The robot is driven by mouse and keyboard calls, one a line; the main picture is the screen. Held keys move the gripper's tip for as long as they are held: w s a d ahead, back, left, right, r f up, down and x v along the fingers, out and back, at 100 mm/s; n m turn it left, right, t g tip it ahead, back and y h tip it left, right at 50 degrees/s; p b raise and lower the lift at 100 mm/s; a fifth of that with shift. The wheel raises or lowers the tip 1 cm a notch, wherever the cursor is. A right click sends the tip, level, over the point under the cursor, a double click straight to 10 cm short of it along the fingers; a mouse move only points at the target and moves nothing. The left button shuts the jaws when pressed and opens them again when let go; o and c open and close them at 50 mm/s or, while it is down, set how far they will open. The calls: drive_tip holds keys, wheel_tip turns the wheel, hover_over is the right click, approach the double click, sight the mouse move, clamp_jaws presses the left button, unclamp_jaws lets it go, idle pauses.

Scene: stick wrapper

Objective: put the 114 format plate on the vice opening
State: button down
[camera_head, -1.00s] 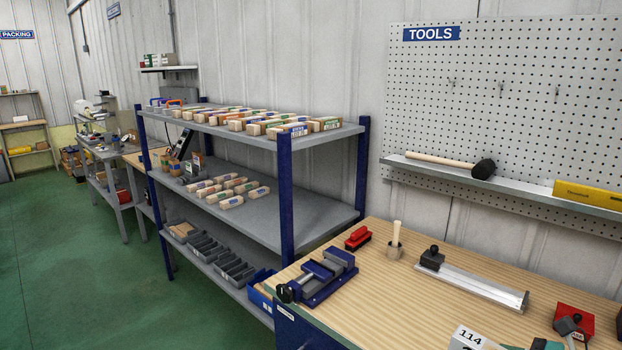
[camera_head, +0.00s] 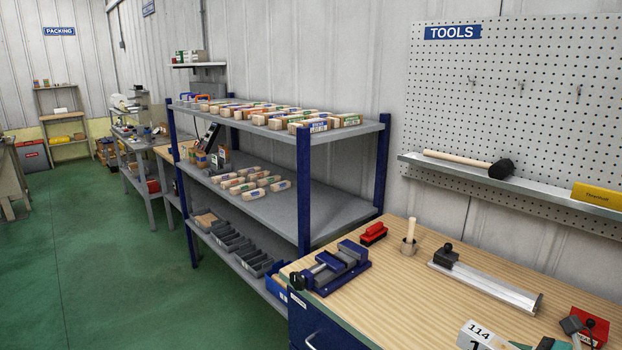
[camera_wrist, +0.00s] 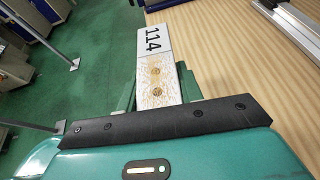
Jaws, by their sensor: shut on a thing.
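The 114 format plate is a pale block with a white label reading 114 (camera_wrist: 153,42); it also shows at the bottom edge of the head view (camera_head: 479,336). My gripper (camera_wrist: 156,84) is shut on the plate, with green fingers on both sides of it in the wrist view. The labelled end points away from my wrist. The blue and grey vice (camera_head: 332,267) stands at the near left corner of the workbench. The plate is to the right of the vice in the picture and apart from it. Most of my gripper is out of the head view.
The wooden workbench (camera_head: 395,290) also holds a red tool (camera_head: 373,233), a small pot with a wooden handle (camera_head: 409,244), a long metal bar tool (camera_head: 487,279) and a red box (camera_head: 590,325). A grey shelf with blue posts (camera_head: 330,205) stands beyond, left of the bench.

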drive_tip(key=w+a+f+m+t+h, duration=0.1)
drive_tip(key=w+a+f+m+h, duration=0.1)
drive_tip(key=w+a, duration=1)
drive_tip(key=w+a+f+m+h, duration=0.1)
drive_tip(key=w+a+f, duration=0.5)
drive_tip(key=a, duration=0.5)
drive_tip(key=shift+w+f+t, duration=0.2)
drive_tip(key=shift+f+t, duration=0.1)
drive_tip(key=shift+t, duration=0.1)
